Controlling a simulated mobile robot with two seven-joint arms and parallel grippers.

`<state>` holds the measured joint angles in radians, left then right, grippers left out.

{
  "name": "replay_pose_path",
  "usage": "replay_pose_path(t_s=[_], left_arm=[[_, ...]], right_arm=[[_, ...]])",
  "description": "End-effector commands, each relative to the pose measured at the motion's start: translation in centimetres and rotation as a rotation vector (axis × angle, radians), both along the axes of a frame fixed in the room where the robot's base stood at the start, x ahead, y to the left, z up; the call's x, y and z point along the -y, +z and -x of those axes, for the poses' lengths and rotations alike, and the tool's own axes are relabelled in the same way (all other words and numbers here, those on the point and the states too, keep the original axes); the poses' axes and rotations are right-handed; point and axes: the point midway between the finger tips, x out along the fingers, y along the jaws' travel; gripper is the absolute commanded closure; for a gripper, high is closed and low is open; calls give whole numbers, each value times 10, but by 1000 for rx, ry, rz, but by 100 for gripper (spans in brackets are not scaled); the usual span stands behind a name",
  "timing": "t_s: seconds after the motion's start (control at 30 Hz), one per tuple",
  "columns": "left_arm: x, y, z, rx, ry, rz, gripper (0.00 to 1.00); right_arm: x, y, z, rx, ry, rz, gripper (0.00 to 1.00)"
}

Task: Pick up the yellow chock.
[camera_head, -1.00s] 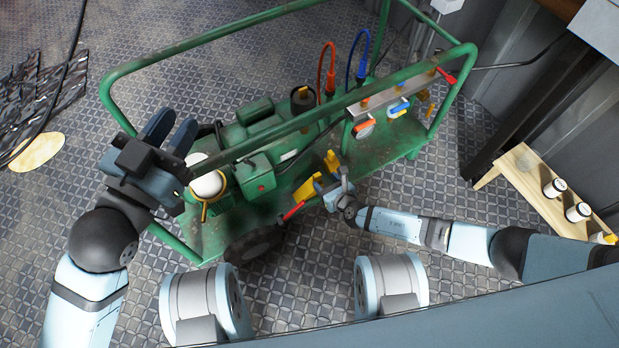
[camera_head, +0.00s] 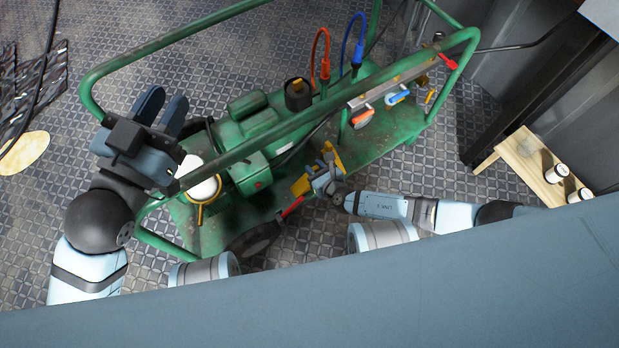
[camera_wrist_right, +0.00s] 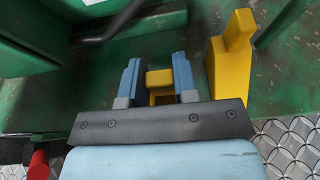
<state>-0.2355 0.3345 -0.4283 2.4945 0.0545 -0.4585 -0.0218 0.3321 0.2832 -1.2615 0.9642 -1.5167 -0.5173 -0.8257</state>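The yellow chock (camera_head: 302,184) stands on the green cart's base, by the red-handled part. In the right wrist view, yellow parts show between the two blue fingers (camera_wrist_right: 160,84), and a taller yellow piece (camera_wrist_right: 230,60) stands to the right of them. My right gripper (camera_head: 323,176) is at the yellow pieces, one finger on each side of a yellow bar. I cannot tell whether the fingers press on it. My left gripper (camera_head: 162,112) is open and empty, above the cart's left end.
The green cart frame (camera_head: 290,122) has a tube rail above the base. A white round part (camera_head: 203,187) is under my left gripper. Red (camera_head: 320,55) and blue (camera_head: 359,40) hoses rise behind. A wooden bench (camera_head: 530,165) with small containers is at the right.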

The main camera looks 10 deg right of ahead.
Motion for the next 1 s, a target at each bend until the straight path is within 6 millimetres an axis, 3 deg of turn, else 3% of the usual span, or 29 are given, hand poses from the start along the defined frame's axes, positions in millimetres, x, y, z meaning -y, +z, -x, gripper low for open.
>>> replay_pose_path(t_s=[0.07,0.37,0.53,0.8,1.0], left_arm=[[0,0,0,1,-1,-2,74],[-1,0,1,1,-5,-15,74],[1,11,1,-48,-13,12,74],[14,-1,23,-306,-15,166,74],[18,0,29,-362,-17,214,74]], right_arm=[[0,0,0,0,0,0,100],[0,3,0,1,0,0,100],[0,28,0,2,0,-2,100],[0,81,0,1,0,-1,100],[0,100,-1,1,0,0,100]])
